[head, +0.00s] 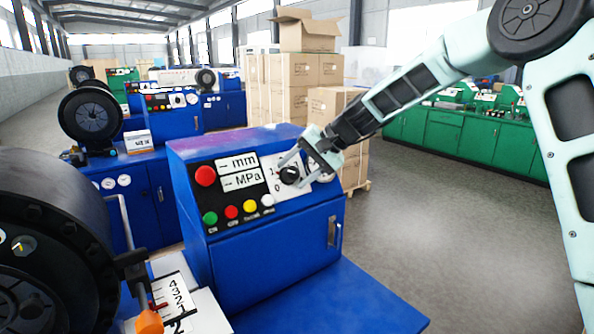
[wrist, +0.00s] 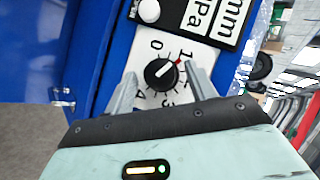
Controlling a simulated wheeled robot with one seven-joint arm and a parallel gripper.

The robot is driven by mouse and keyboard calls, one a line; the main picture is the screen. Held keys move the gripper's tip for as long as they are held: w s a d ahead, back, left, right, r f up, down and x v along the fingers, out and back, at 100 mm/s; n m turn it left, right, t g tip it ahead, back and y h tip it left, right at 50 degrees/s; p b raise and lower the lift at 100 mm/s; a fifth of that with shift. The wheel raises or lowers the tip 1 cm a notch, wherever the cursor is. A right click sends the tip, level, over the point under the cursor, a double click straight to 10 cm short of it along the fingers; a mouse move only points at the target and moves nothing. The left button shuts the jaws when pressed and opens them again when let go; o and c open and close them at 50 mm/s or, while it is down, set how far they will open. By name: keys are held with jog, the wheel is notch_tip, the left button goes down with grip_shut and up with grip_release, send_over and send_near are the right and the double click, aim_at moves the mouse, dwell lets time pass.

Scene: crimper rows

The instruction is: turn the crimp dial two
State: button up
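The crimp dial (head: 290,175) is a round black knob on a white plate on the blue machine's sloped panel. In the wrist view the dial (wrist: 160,73) shows a white pointer line aimed towards the 1, where there is a small red mark. A 0, a 1, a 3 and a 4 are readable around it; the 2 is not clear, perhaps behind a finger. My gripper (head: 304,164) is open at the dial, with one finger on each side of the knob in the wrist view (wrist: 161,72). I see gaps between fingers and knob; contact is not visible.
The blue machine's panel holds a red button (head: 205,176), two displays (head: 237,164) and a row of small coloured buttons (head: 232,212). A black drum (head: 40,240) stands at the left. Cardboard boxes (head: 300,75) are stacked behind. The floor at the right is clear.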

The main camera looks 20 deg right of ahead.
jog(key=b+v, duration=0.3)
jog(key=v, duration=1.4)
jog(key=shift+b, duration=0.35)
jog(key=shift+s+d+r, duration=0.1)
jog(key=s+a+f+n+g+h, duration=0.2)
jog(key=s+a+f+n, duration=0.1)
jog(key=s+a+f, duration=0.45)
jog(key=s+a+f+n+g+h, duration=0.1)
jog(key=s+a+f+n+g, duration=0.15)
jog(key=s+a+f, duration=0.45)
jog(key=s+a+f+n+h, duration=0.1)
jog(key=s+f+n, duration=0.3)
jog(key=s, duration=0.6)
jog(key=s+a+f+n+h, duration=0.2)
jog(key=s+f+n+h, duration=0.1)
jog(key=s, duration=0.8)
jog(key=shift+s+a+f+n, duration=0.25)
jog(key=shift+s+f+n, duration=0.1)
jog(key=shift+f, duration=0.35)
